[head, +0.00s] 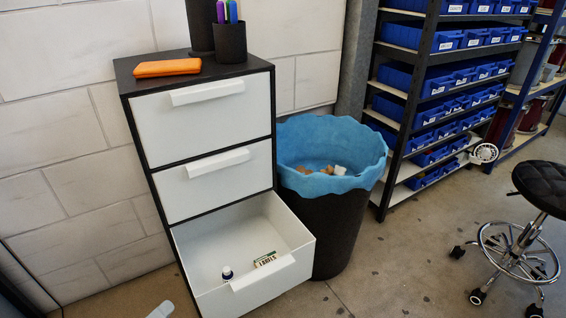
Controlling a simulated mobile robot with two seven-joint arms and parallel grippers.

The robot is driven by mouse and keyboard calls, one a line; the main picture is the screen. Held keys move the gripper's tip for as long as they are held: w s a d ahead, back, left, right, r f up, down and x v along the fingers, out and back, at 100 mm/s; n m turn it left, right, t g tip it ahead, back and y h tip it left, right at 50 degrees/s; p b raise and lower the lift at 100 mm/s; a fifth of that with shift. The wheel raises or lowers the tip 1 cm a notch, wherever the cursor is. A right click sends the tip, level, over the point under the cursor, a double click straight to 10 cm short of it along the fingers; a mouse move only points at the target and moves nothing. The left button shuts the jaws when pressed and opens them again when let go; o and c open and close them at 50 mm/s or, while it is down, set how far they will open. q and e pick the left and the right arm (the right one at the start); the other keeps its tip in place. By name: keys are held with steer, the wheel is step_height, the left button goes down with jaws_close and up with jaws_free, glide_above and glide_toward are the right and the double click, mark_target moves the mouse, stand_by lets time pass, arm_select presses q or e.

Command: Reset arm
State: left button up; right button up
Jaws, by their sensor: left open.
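Only a small pale tip of my left gripper (161,310) shows, at the bottom edge of the head view, left of the cabinet's open bottom drawer. It is open, and I see nothing held at the visible tip. The rest of it is below the picture. My right gripper is not in view. The bottom drawer (208,244) is pulled out and holds a small dark bottle with a white cap (227,273) and a small labelled box (266,259). The two upper drawers (205,120) are shut.
The black-framed cabinet (223,73) has an orange case (167,68) and a dark pen cup (230,43) on top. A bin with a blue liner (325,220) stands close on its right. Shelves of blue boxes (410,77) and a stool (541,185) stand farther right.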

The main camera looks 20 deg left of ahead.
arm_select(q)
steer(key=d+f+m+g+y, duration=0.1)
steer(key=d+m+g, duration=0.5)
steer(key=d+m, duration=0.9)
step_height(320, 180, up, 15)
steer(key=s+n+p, duration=0.1)
steer(key=n+p, duration=0.1)
steer(key=p, duration=1.5)
steer(key=shift+s+d+n+y+p, duration=0.2)
steer(key=shift+d+n+y+p, duration=0.1)
steer(key=shift+d+n+p, duration=0.15)
steer(key=shift+f, duration=0.1)
